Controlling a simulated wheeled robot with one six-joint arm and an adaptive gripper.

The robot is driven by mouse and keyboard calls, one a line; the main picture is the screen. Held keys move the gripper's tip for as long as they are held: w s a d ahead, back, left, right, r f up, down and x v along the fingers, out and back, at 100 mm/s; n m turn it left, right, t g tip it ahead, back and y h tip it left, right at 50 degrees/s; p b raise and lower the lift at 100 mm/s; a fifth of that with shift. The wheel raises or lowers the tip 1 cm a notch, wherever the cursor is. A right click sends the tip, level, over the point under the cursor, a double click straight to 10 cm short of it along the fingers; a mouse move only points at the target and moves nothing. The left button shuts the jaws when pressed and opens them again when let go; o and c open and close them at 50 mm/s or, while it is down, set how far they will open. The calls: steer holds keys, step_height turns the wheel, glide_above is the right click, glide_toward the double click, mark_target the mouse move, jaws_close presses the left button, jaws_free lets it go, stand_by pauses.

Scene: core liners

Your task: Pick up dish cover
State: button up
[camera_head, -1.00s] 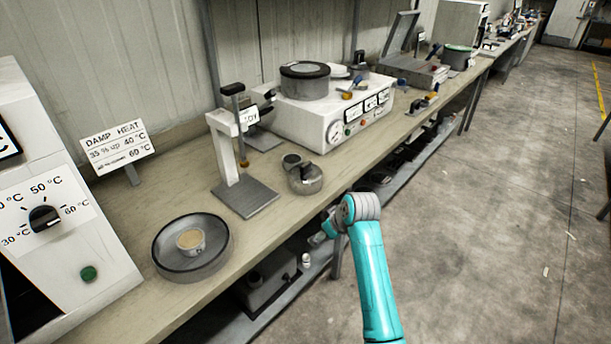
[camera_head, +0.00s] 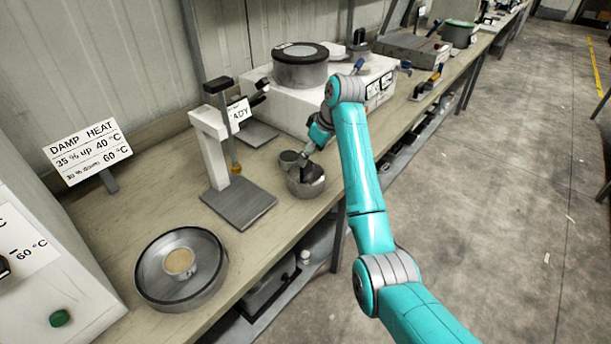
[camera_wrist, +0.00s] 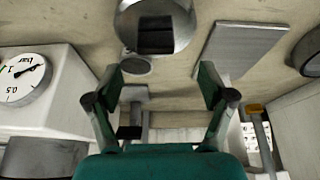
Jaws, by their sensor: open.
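The dish cover appears to be the small round metal piece with a dark block-like knob (camera_head: 306,186), near the front edge of the bench. It also shows at the top of the wrist view (camera_wrist: 178,30), partly cut off by the frame. My gripper (camera_head: 303,165) is just above it at its back side in the head view, pointing down. In the wrist view my gripper (camera_wrist: 160,85) is open, its green fingers spread with nothing between them. The knob lies beyond the fingertips. The head view does not show clearly whether they touch the cover.
A small round cup (camera_head: 289,159) sits right beside the cover. A stand with a grey base plate (camera_head: 240,204) is to the left. A white heater box (camera_head: 300,115) stands behind. A wide dish (camera_head: 150,285) holding a tan-filled cup (camera_head: 179,263) is at front left.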

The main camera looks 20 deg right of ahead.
mark_target(306, 175)
steer(key=shift+w+d+x, duration=0.1)
steer(key=shift+x, duration=1.5)
steer(key=shift+w+d+x, duration=0.1)
steer(key=shift+x, duration=1.55)
steer(key=c, duration=1.3)
